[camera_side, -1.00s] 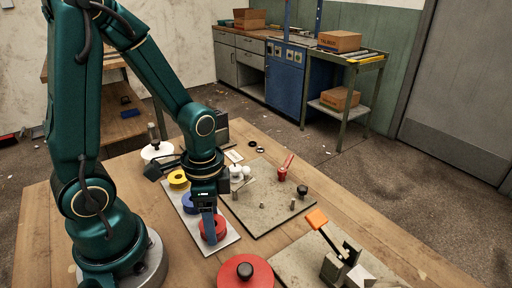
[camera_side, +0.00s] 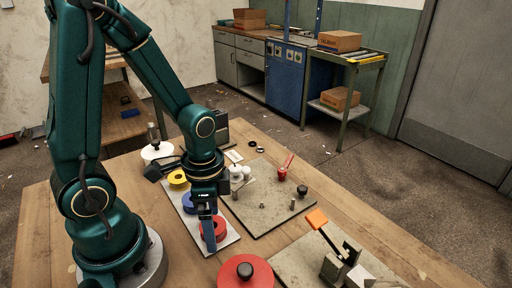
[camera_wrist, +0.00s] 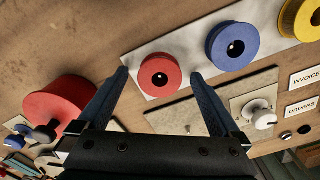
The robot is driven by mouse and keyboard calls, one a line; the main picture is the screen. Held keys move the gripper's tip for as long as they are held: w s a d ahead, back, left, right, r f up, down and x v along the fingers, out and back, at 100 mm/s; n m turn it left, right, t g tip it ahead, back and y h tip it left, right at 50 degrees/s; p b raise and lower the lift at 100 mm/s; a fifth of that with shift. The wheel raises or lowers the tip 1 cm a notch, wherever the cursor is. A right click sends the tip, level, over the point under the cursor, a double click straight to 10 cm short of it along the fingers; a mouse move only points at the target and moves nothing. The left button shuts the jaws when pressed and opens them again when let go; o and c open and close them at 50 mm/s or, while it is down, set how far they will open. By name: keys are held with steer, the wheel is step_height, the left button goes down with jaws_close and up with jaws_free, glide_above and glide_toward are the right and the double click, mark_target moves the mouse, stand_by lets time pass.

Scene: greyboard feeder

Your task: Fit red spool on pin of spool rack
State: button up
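The red spool (camera_side: 220,229) lies flat near the front end of a light plate (camera_side: 231,240), with a dark hole at its centre. It also shows in the wrist view (camera_wrist: 160,77). My gripper (camera_wrist: 161,78) is open, with one finger on each side of the red spool. In the side view my gripper (camera_side: 209,238) points down at the spool and hides part of it; contact cannot be told. A grey board (camera_side: 255,222) to the right carries short upright pins (camera_side: 262,205). I cannot tell for sure which part is the spool rack.
A blue spool (camera_wrist: 232,46) and a yellow spool (camera_side: 177,177) share the plate. A large red drum (camera_side: 245,272) with a dark knob stands in front. An orange-handled clamp (camera_side: 317,219), a small red part (camera_side: 282,174) and white knobs (camera_side: 240,172) stand nearby.

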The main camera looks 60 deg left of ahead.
mark_target(221, 227)
steer(key=shift+w+r, duration=0.1)
steer(key=shift+r, duration=2.5)
steer(key=shift+w+d+r+t, duration=0.1)
steer(key=shift+r+t, duration=0.2)
steer(key=shift+r, duration=0.1)
step_height(221, 227, up, 8)
steer(key=s+d+n+t, duration=0.1)
steer(key=d+n+t, duration=0.1)
steer(key=n+t, duration=0.3)
steer(key=shift+s+d+r+n, duration=0.2)
steer(key=shift+s+r+n, duration=0.1)
steer(key=shift+n, duration=0.2)
